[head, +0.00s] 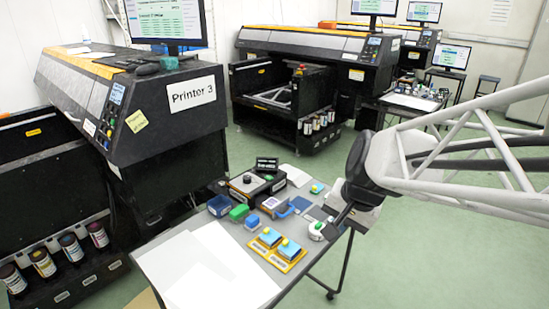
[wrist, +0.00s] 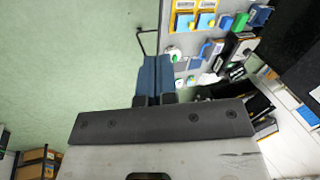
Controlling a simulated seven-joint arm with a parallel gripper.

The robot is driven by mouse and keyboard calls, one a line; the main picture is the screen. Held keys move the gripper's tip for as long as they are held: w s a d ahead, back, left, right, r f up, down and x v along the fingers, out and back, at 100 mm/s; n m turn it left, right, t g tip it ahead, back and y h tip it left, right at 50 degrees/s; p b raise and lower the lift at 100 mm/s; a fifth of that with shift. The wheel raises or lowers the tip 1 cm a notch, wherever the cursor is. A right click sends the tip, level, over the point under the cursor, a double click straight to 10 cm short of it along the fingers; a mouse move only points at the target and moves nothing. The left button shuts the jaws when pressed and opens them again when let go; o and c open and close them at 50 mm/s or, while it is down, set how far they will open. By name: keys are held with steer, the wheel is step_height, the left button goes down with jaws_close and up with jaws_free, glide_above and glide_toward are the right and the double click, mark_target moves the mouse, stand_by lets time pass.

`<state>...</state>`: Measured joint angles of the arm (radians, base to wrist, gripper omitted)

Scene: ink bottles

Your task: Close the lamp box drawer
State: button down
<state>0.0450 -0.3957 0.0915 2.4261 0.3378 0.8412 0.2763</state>
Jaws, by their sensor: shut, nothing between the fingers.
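A dark box (head: 250,184) with a round knob on top and a pale label on its front stands at the back of the grey table (head: 240,268). It may be the lamp box; I cannot make out its drawer or how far it is out. A dark box also shows in the wrist view (wrist: 226,54), right of my fingers. My gripper (wrist: 154,62) has its two blue fingers together and empty, beside the table edge with green floor below. In the head view my gripper (head: 332,226) is at the table's right edge, small and partly hidden by my arm.
Blue and green containers (head: 219,205) and two blue pads on yellow trays (head: 276,250) crowd the table middle. A white round item (head: 317,230) lies by the right edge. White sheets (head: 210,265) cover the front left. Printer 3 (head: 140,110) stands left.

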steer(key=w+d+f+m+t+y, duration=0.1)
steer(key=w+f+m, duration=0.6)
steer(key=w, duration=0.3)
steer(key=w+d+f+m+t+y, duration=0.1)
steer(key=w+d+f+m, duration=0.1)
steer(key=w+f+m, duration=0.5)
steer(key=w+d+f+m, duration=0.1)
steer(key=w+f+m, duration=0.5)
steer(key=w, duration=0.9)
steer(key=shift+w+d+f+m+t+y, duration=0.15)
steer(key=shift+f+m+t+y, duration=0.05)
steer(key=shift+f, duration=0.3)
steer(key=shift+w+d+f+m+t+y, duration=0.1)
steer(key=shift+f+m+t+y, duration=0.1)
steer(key=shift+f, duration=0.3)
steer(key=shift+a+f, duration=0.1)
steer(key=x, duration=1)
steer(key=shift+w+a, duration=0.4)
steer(key=shift+w+a+f, duration=0.3)
steer(key=shift+w+a, duration=0.6)
steer(key=shift+a, duration=0.05)
